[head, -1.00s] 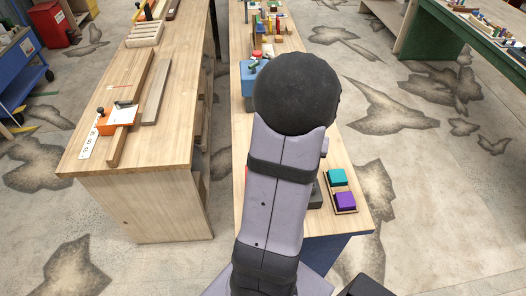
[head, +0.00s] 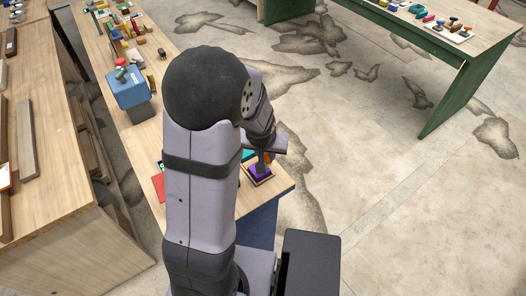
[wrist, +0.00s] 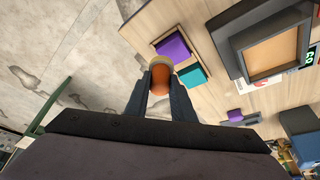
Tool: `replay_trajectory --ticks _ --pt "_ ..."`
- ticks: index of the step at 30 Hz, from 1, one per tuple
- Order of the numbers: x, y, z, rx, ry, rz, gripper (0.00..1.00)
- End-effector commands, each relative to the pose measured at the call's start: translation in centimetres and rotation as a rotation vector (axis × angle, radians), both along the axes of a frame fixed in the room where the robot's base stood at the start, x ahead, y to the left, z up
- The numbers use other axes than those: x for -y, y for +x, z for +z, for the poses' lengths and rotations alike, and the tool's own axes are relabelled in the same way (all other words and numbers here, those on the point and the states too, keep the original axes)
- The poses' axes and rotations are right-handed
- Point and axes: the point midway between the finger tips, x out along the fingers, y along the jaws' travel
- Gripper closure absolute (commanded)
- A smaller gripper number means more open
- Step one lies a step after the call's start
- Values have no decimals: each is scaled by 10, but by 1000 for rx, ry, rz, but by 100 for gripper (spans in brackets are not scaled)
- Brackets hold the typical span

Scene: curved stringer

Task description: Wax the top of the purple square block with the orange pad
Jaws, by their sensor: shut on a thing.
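My gripper (wrist: 161,92) is shut on the orange pad (wrist: 159,80), which shows a pale tan band at its far end. The purple square block (wrist: 175,47) sits beside a teal block (wrist: 192,75) on a wooden tray (wrist: 155,43). In the wrist view the pad appears just to the left of and below the purple block, without visible contact. In the head view the purple block (head: 259,171) is near the table corner, with my gripper (head: 262,160) over or just behind it. My arm hides part of the blocks there.
A grey box-like holder (wrist: 270,47) with a tan inside stands on the wooden table (head: 155,131), and another purple piece (wrist: 235,116) lies farther off. A blue box (head: 127,88) stands farther back. Open floor lies right of the table.

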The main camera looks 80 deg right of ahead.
Motion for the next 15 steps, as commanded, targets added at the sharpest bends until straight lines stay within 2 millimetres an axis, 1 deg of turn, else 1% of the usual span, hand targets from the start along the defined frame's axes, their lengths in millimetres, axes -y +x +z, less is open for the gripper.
replay_trajectory --ticks 1,3,15 --pt "0 0 -8 0 1 1 96" --pt "0 0 -15 0 1 1 96" --pt "0 1 -52 0 0 0 96"
